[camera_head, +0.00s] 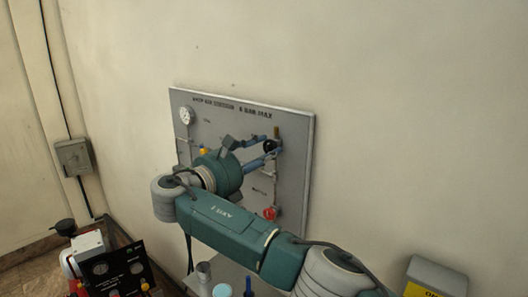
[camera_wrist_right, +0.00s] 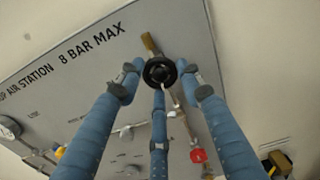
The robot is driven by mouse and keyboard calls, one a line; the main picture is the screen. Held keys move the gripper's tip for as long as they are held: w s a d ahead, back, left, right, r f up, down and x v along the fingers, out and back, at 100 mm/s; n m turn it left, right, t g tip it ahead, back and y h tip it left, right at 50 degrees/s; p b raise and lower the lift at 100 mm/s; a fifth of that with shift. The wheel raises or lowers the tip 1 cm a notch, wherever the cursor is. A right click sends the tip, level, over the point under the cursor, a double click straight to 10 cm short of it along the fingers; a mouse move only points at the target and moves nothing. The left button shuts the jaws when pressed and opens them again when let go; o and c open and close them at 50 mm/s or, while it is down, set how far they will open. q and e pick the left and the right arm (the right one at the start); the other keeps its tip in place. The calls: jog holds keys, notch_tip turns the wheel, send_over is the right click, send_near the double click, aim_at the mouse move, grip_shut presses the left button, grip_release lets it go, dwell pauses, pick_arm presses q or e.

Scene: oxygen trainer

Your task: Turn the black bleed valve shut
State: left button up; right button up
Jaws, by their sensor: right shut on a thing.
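The black bleed valve (camera_wrist_right: 159,71) is a round black knob on the grey panel, near its upper right part in the head view (camera_head: 270,146). My right gripper (camera_wrist_right: 160,82) has blue fingers, and their tips close around the knob from both sides and from below. In the head view, my right gripper (camera_head: 266,150) reaches the panel from the left. The grey panel (camera_head: 296,180) carries lettering that reads "8 BAR MAX". The back of the knob is hidden. My left gripper does not show.
A red knob (camera_head: 270,213) sits lower on the panel, and a round gauge (camera_head: 187,115) at its upper left. A grey wall box (camera_head: 73,156) is at far left. Small containers (camera_head: 222,290) stand below the panel.

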jog(key=shift+c, duration=0.6)
jog(key=m+b, duration=0.4)
jog(key=b, duration=0.1)
jog(key=shift+f, duration=0.4)
jog(key=shift+r+m+b, duration=0.2)
jog(key=shift+m+b, duration=0.3)
jog(key=shift+m, duration=0.2)
jog(key=shift+w+d+r, duration=0.1)
jog(key=shift+r, duration=0.1)
jog(key=o, duration=1.1)
jog(key=shift+o, duration=0.2)
jog(key=shift+w+d+f, duration=0.1)
jog(key=shift+w+f, duration=0.05)
jog(key=shift+w, duration=0.05)
jog(key=shift+s, duration=0.1)
jog(key=v, duration=0.7)
